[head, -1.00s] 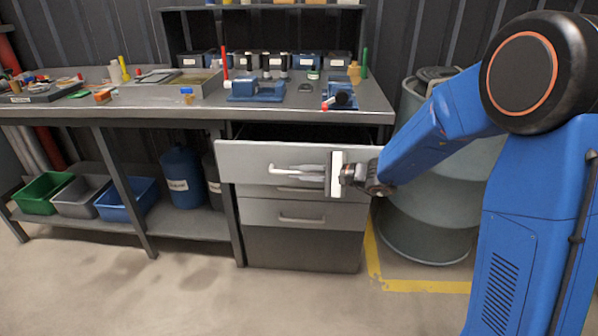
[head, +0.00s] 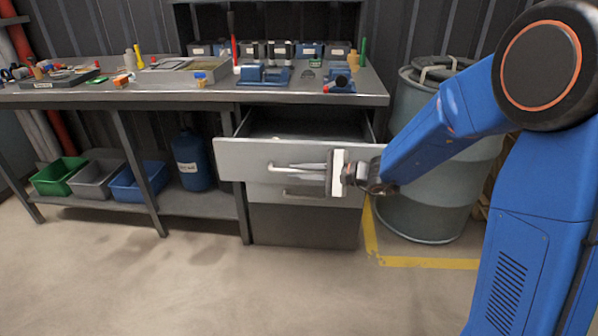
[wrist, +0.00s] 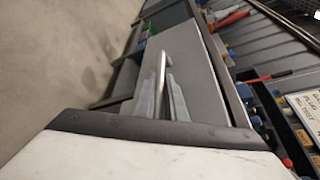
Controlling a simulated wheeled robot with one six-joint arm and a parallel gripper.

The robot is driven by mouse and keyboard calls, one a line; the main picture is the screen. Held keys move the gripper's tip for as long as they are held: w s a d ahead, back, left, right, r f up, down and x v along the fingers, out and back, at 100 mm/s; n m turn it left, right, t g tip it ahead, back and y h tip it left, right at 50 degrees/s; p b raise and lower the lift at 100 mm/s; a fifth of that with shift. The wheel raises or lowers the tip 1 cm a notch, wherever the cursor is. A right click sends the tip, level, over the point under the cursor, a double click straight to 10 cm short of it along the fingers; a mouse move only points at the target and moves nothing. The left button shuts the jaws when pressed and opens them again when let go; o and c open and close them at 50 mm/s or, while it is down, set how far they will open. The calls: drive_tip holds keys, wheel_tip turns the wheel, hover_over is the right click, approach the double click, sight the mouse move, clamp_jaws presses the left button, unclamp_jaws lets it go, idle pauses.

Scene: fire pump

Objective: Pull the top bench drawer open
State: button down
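The top bench drawer (head: 243,154) is grey and stands well out from the bench, with its dark inside showing behind the front. Its pale bar handle (head: 283,167) runs across the front. My gripper (head: 301,169) is at the handle, its fingers reaching left along it. In the wrist view the handle bar (wrist: 160,72) lies between the two grey fingers (wrist: 165,92), which are close on either side of it. The gripper appears shut on the handle. The right part of the handle is hidden by the fingers.
Lower drawers (head: 307,194) sit below in the same cabinet. The bench top (head: 200,94) holds a vise-like blue tool and small parts. A grey drum (head: 420,165) stands right of the bench. Green, grey and blue bins are on the lower shelf. The floor in front is clear.

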drive_tip(key=c, duration=2.1)
unclamp_jaws()
drive_tip(key=shift+d, duration=0.1)
drive_tip(key=v, duration=1.7)
drive_tip(key=shift+s+d, duration=0.1)
